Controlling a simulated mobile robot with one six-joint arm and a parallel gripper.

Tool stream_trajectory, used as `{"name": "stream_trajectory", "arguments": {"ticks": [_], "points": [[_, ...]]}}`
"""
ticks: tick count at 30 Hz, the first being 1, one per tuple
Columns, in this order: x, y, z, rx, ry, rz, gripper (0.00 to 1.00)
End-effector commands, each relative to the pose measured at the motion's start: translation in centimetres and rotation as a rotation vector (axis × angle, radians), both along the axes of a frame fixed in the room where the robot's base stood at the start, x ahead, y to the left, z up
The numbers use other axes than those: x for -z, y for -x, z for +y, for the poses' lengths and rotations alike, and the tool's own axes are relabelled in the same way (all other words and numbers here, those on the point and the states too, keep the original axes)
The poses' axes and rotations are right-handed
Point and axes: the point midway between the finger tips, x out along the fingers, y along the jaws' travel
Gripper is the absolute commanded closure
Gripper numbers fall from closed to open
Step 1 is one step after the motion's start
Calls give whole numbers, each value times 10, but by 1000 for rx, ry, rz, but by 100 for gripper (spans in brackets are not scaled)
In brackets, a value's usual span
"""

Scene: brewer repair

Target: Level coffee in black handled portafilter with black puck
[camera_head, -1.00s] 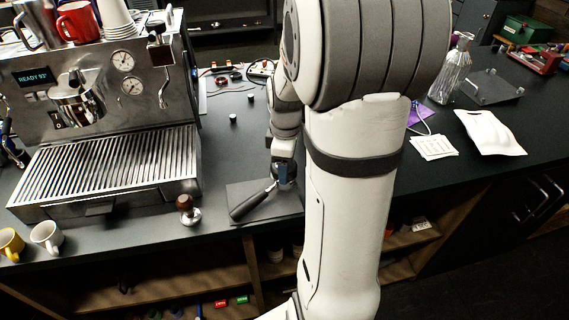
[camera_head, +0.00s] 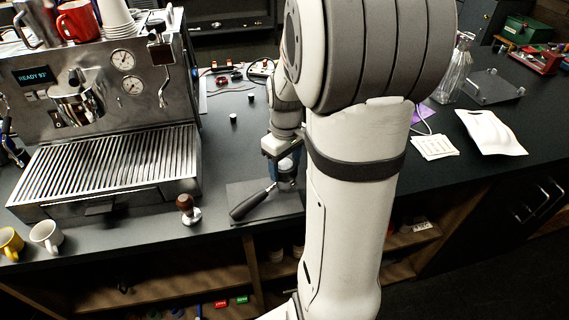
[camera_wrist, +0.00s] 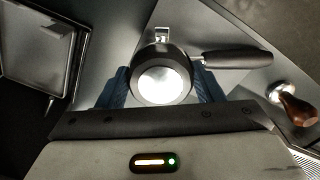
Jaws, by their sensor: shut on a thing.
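The portafilter lies on a dark mat (camera_head: 236,190), its black handle (camera_head: 250,205) pointing to the front left. In the wrist view the handle (camera_wrist: 238,58) points right, and a metal part shows beyond the round head. The puck (camera_wrist: 162,84) is a round piece with a dark rim and a bright, shiny top. It covers most of the portafilter's head, so the coffee is hidden. My gripper (camera_wrist: 163,88) is shut on the puck, one blue finger on either side. In the head view my gripper (camera_head: 287,172) is over the head end of the portafilter, partly hidden by my arm.
A wooden-handled tamper (camera_head: 188,210) stands left of the mat. The espresso machine (camera_head: 100,110) fills the left of the counter, with mugs (camera_head: 46,236) at its front. Cables and small parts lie behind. White papers (camera_head: 490,132) and a glass bottle (camera_head: 456,70) are on the right.

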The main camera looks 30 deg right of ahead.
Motion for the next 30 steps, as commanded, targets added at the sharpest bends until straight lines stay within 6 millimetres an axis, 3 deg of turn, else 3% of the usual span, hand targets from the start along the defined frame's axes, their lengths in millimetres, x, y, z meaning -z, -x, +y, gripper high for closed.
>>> {"name": "stream_trajectory", "arguments": {"ticks": [11,30], "points": [[-4,0,0,4,1,-1,76],[-43,0,0,3,1,-1,76]]}}
